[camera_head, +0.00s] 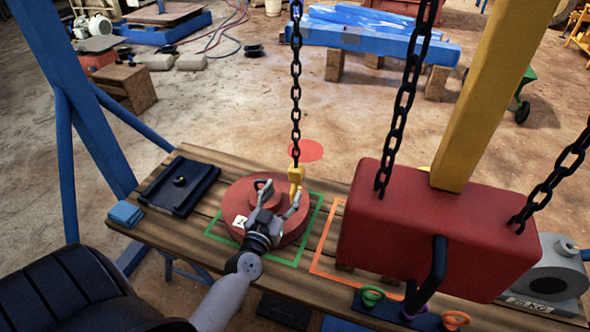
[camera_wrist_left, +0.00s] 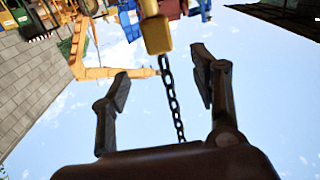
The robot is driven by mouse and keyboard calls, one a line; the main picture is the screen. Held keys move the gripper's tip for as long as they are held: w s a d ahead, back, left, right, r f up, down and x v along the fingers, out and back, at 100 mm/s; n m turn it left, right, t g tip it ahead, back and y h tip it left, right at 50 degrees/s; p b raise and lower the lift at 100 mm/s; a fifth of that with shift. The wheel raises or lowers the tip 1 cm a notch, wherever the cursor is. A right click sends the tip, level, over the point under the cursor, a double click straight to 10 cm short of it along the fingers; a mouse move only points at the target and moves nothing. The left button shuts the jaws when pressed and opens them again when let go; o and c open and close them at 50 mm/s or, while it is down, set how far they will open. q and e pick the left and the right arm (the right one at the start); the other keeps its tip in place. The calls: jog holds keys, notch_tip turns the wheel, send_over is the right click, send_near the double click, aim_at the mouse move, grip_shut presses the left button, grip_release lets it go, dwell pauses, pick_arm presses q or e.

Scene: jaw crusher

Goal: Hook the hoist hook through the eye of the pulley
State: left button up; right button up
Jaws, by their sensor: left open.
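The yellow hoist hook (camera_head: 295,178) hangs on a dark chain (camera_head: 296,90) above the right side of a round red piece, apparently the pulley (camera_head: 235,200). A dark eye (camera_head: 263,186) stands on top of that piece. My left gripper (camera_head: 277,200) is over the red piece with its fingers spread, one near the eye and one near the hook. No grip on the hook shows. In the left wrist view the yellow hook block (camera_wrist_left: 156,34) and chain (camera_wrist_left: 172,100) appear between the open fingers (camera_wrist_left: 163,80). The hook's tip cannot be made out clearly.
A wooden table (camera_head: 325,235) bears a green square frame around the red piece and an orange frame. A large red block (camera_head: 430,225) hangs on chains at the right. A black plate (camera_head: 180,185) and blue block (camera_head: 125,213) lie at the left.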

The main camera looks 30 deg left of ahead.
aim_at(294, 174)
pick_arm(q)
jog(key=x, duration=0.9)
jog(key=shift+w+f, duration=0.1)
jog(key=shift+w, duration=0.1)
jog(key=shift+w+a, duration=0.15)
jog(key=shift+w, duration=0.5)
pick_arm(e)
jog(key=shift+w+f, duration=0.15)
jog(key=shift+w, duration=0.7)
pick_arm(q)
jog(key=shift+c, duration=0.2)
pick_arm(e)
jog(key=shift+s, duration=0.1)
pick_arm(q)
grip_shut()
